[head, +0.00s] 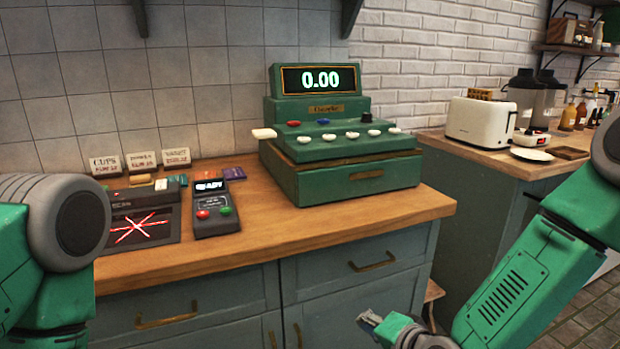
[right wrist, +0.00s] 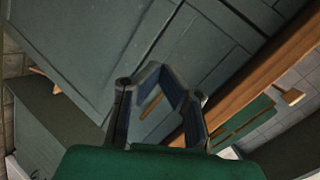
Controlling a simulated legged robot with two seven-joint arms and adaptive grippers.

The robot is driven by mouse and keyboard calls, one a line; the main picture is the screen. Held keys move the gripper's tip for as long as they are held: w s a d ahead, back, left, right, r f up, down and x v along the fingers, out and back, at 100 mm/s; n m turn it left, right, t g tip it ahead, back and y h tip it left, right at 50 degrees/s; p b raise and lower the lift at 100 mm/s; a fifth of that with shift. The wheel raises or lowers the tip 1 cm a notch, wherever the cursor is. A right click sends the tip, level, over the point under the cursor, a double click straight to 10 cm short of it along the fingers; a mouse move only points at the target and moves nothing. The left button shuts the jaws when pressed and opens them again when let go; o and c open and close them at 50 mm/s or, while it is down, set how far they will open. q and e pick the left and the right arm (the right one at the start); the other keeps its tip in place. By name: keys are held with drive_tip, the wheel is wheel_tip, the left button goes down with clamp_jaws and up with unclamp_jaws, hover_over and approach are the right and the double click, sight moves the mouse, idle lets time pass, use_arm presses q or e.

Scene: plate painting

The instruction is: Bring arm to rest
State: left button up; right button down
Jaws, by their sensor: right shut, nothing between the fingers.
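My right arm comes in from the right in the head view, bent downward. Its gripper (head: 371,319) hangs low in front of the blue-grey cabinet, below the counter's edge. In the right wrist view the two fingers (right wrist: 160,70) meet at the tips with nothing between them. Behind them are cabinet fronts and a brass handle. My left arm shows at the left edge of the head view, grey joint and green link; its gripper is out of the picture.
A green cash register (head: 345,170) reading 0.00 stands on the wooden counter (head: 270,235). A card terminal (head: 214,207), a scanner device (head: 143,225) and small signs (head: 142,162) stand left of it. A toaster (head: 480,122) stands on the back right counter.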

drive_tip(key=s+d+f+n+g+h, duration=0.1)
drive_tip(key=s+d+f+n+g, duration=0.25)
drive_tip(key=s+f, duration=0.6)
drive_tip(key=s+d+f+n+g+h, duration=0.2)
drive_tip(key=s+d, duration=0.4)
drive_tip(key=s, duration=0.5)
drive_tip(key=s+d+f+n+g+h, duration=0.2)
drive_tip(key=s+d+f+n+g, duration=0.2)
drive_tip(key=s, duration=0.8)
drive_tip(key=shift+s+d+f+g+h, duration=0.3)
drive_tip(key=shift+d+f+g, duration=0.45)
drive_tip(key=shift+d, duration=0.4)
